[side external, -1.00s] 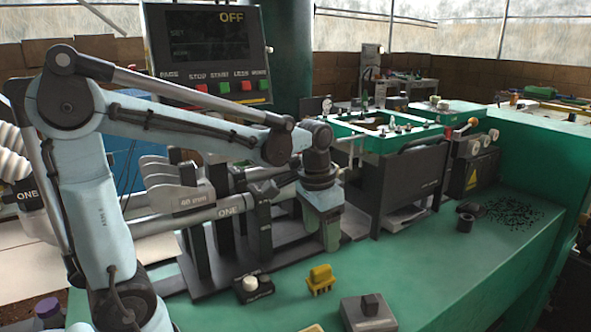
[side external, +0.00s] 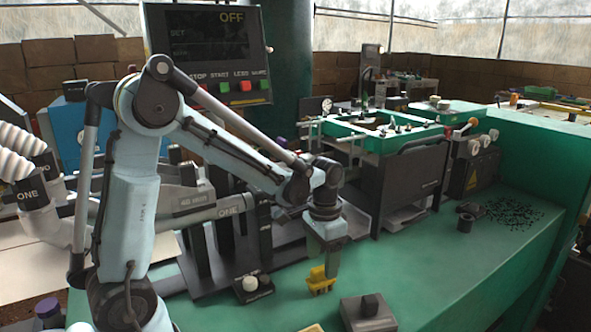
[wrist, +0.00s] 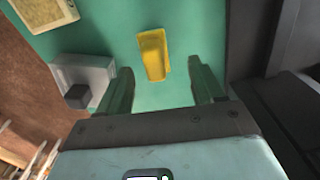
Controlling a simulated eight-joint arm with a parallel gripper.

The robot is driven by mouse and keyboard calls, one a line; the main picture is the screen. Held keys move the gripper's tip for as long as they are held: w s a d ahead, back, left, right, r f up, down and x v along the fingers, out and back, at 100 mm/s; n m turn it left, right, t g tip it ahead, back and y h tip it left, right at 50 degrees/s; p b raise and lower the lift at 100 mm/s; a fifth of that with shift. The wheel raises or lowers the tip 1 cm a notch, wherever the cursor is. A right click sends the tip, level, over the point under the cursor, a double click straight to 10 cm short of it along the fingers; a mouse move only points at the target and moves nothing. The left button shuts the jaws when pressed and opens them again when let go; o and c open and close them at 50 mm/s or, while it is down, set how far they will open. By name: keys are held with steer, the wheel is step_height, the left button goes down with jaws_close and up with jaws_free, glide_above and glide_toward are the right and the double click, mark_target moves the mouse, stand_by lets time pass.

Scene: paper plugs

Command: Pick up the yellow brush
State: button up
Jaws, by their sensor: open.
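The yellow brush (side external: 319,281) stands on the green bench top, near the middle front in the side external view. My gripper (side external: 327,268) is lowered right at the brush, and one finger partly covers it. In the wrist view the brush (wrist: 153,54) lies ahead of and between the two spread fingers of my gripper (wrist: 162,80). Clear green shows between the brush and each finger. The gripper is open and empty. How far the fingertips are above the bench is hard to tell.
A grey block with a dark knob (side external: 367,311) sits to the right front of the brush. A dark box with a white knob (side external: 252,287) sits to the left, by the black machine base (side external: 205,280). Green bench (side external: 440,270) is clear to the right.

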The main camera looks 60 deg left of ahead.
mark_target(321, 268)
steer(key=f, duration=0.3)
steer(key=shift+s+d+f, duration=0.25)
steer(key=shift+d+f, duration=0.05)
steer(key=shift+f, duration=0.75)
steer(key=c, duration=1.2)
